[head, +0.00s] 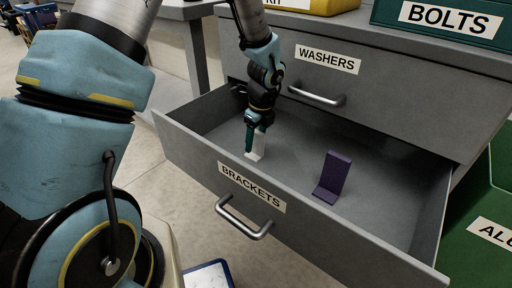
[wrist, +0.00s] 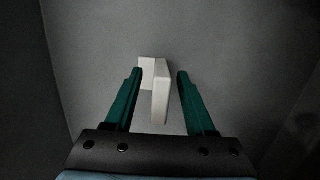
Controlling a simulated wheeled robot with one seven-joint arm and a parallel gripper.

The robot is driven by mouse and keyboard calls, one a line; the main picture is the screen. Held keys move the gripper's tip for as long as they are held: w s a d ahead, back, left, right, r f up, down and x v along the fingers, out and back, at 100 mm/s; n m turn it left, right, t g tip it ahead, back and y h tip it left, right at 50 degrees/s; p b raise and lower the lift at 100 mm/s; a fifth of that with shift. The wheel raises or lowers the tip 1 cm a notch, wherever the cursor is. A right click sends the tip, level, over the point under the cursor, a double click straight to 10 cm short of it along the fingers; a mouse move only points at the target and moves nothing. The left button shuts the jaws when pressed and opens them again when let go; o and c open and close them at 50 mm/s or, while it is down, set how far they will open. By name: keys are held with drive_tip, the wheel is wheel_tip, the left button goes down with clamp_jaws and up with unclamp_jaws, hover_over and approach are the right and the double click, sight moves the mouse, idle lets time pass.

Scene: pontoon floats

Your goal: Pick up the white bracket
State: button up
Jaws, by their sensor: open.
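The white bracket (head: 257,151) stands in the open drawer labelled BRACKETS (head: 305,217), towards its left part. In the wrist view the white bracket (wrist: 161,94) shows as an L shape on the grey drawer floor. My gripper (head: 252,143) is inside the drawer at the bracket and partly hides it in the head view. In the wrist view my gripper (wrist: 160,75) is open, with one green finger on each side of the bracket's upright plate. The left finger is near the bracket's foot; I cannot tell if it touches.
A purple bracket (head: 334,177) stands to the right in the same drawer, with bare floor between. The shut WASHERS drawer (head: 385,95) is above and behind. Green BOLTS (head: 450,22) and yellow (head: 325,6) bins sit on top. The drawer walls surround my gripper.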

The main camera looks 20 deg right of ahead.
clamp_jaws()
idle(0.4)
